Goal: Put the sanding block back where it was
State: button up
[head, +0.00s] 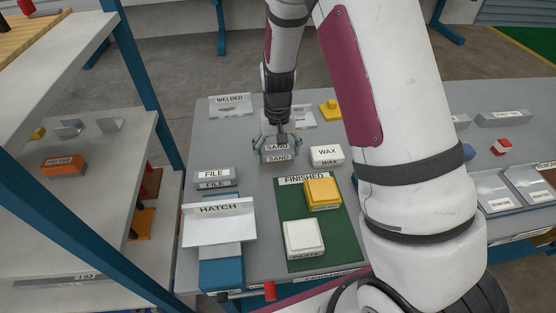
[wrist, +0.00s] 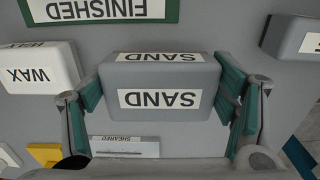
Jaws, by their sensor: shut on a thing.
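The sanding block is a grey block with white SAND labels (head: 279,155), near the middle of the grey table in the head view. It also shows in the wrist view (wrist: 160,80), where it fills the middle. My gripper (head: 279,148) is shut on the block, with a green-padded finger at each short end. In the wrist view my gripper (wrist: 162,92) grips it from both sides. I cannot tell whether the block touches the table. Its far side is partly hidden by my gripper in the head view.
A white WAX block (head: 327,154) stands close to the right, and a grey FILE block (head: 215,177) to the left. A green FINISHED mat (head: 290,210) with a yellow and a white block lies nearer. A HATCH panel (head: 219,222) stands front left. WELDED sign (head: 231,104) is behind.

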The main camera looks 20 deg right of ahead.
aim_at(278, 168)
jog(key=shift+f, duration=1.95)
jog(key=shift+f, duration=0.1)
jog(key=o, duration=1.1)
